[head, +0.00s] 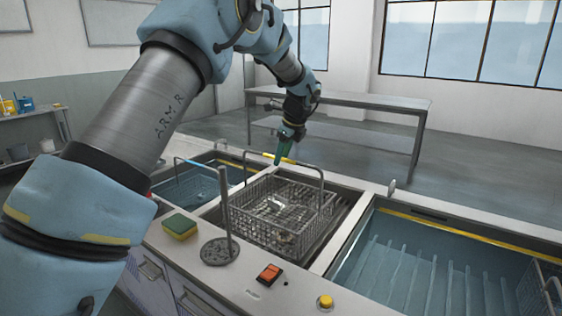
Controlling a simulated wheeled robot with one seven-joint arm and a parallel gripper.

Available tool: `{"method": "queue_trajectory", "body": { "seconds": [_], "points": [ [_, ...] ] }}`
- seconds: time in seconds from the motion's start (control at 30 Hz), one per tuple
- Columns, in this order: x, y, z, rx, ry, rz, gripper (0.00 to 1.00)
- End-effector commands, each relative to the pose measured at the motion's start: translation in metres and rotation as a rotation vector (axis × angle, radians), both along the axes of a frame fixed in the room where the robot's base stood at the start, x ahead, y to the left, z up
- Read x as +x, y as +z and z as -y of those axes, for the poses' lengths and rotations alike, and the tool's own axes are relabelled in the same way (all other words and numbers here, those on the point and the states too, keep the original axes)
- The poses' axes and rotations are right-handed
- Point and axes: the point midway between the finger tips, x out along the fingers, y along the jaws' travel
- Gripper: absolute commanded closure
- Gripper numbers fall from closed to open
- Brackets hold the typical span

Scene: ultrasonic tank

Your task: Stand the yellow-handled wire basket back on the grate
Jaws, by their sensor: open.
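The wire basket (262,228) stands upright in the middle bay of the counter, with small metal parts inside. Its tall wire handle has a yellow grip (288,160) along the top bar. The dark slatted grate (347,222) shows to the right of the basket, which appears to rest on it. My gripper (279,157) points down at the yellow grip, with its green fingers at the handle's left part. It is open; whether the fingers touch the handle cannot be told. The basket's underside is hidden.
A liquid-filled tank (158,188) with a blue-handled basket lies left. A larger ribbed tank (400,275) lies right, with another basket (540,285) at the edge. A sponge (180,226), a round disc with an upright rod (218,250) and an orange switch (270,273) sit in front.

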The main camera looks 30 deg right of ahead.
Motion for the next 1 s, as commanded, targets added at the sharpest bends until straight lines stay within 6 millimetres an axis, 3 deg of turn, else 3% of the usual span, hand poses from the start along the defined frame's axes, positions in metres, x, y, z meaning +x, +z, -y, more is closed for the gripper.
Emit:
{"method": "queue_trajectory", "body": {
  "seconds": [0.4, 0.6, 0.8, 0.87, 0.93, 1.0],
  "points": [
    [-0.034, 0.074, 0.005, -0.004, -0.002, 0.003, 0.53],
    [-0.041, 0.089, 0.005, 0.0, -0.001, 0.0, 0.53],
    [-0.041, 0.091, 0.004, -0.001, 0.002, -0.001, 0.53],
    [-0.039, 0.09, -0.003, -0.008, 0.024, -0.005, 0.53],
    [-0.032, 0.085, -0.022, -0.034, 0.097, -0.018, 0.53],
    [-0.024, 0.076, -0.058, -0.082, 0.233, -0.039, 0.53]
  ]
}}
